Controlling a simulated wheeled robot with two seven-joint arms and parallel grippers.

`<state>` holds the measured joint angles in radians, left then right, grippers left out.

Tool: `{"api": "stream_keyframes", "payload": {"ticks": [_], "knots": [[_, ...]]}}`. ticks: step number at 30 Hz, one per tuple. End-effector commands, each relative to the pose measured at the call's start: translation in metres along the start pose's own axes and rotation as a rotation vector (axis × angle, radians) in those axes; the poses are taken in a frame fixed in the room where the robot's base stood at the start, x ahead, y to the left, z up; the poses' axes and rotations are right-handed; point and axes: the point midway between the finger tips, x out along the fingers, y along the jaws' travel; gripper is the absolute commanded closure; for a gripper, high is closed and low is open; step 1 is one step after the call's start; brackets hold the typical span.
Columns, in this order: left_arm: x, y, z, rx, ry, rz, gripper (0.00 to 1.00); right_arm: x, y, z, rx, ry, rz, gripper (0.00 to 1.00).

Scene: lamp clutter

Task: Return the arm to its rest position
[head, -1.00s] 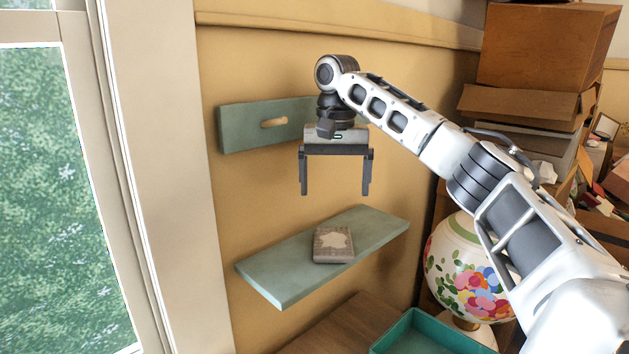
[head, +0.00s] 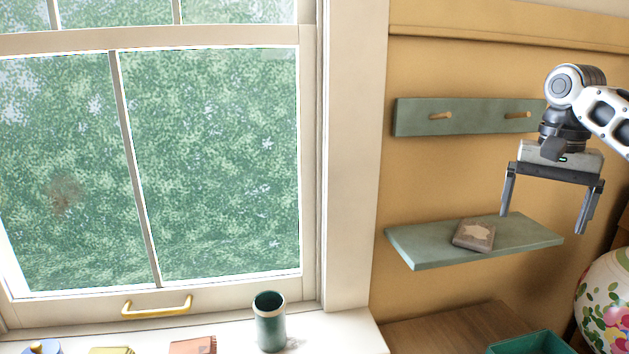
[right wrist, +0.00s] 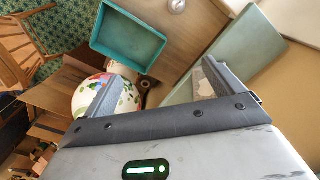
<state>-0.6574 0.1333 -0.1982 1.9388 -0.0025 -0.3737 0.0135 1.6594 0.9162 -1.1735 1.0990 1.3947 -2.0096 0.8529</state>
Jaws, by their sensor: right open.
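My right gripper (head: 545,215) is open and empty at the right of the head view. It hangs in the air in front of the wall, above and in front of the green shelf. Its two fingers also show in the right wrist view (right wrist: 150,85), spread apart with nothing between them. A brown box with a pale star shape (head: 474,235) lies on the green shelf (head: 420,252), apart from the gripper. My left gripper is not in view.
A green peg rail (head: 470,122) is on the wall. A floral lamp base (head: 608,295) and a teal tray (head: 530,344) are lower right; the tray also shows in the right wrist view (right wrist: 128,42). A dark green cup (head: 269,322) stands on the windowsill (head: 345,335) by the window.

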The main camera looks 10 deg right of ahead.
Motion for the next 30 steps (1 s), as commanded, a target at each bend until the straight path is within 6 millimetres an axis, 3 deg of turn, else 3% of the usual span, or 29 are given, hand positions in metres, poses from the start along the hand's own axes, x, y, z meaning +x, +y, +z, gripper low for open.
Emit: {"api": "stream_keyframes", "payload": {"ticks": [5, 11, 17, 20, 24, 30], "knots": [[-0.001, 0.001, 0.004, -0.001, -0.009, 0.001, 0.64, 0.038, -0.026, 0.010, -0.125, 0.012, 0.056, 0.07], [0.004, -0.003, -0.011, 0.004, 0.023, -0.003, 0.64, 0.085, -0.056, 0.028, -0.284, 0.028, 0.101, 0.07], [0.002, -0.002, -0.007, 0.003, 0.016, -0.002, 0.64, 0.149, -0.090, 0.063, -0.498, 0.040, 0.124, 0.07], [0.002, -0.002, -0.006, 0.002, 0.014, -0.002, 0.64, 0.191, -0.111, 0.096, -0.642, 0.047, 0.110, 0.07], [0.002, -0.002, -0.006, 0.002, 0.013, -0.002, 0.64, 0.254, -0.135, 0.161, -0.855, 0.063, 0.034, 0.07], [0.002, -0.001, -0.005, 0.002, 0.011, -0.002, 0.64, 0.307, -0.141, 0.252, -1.020, 0.112, -0.128, 0.07]]}}
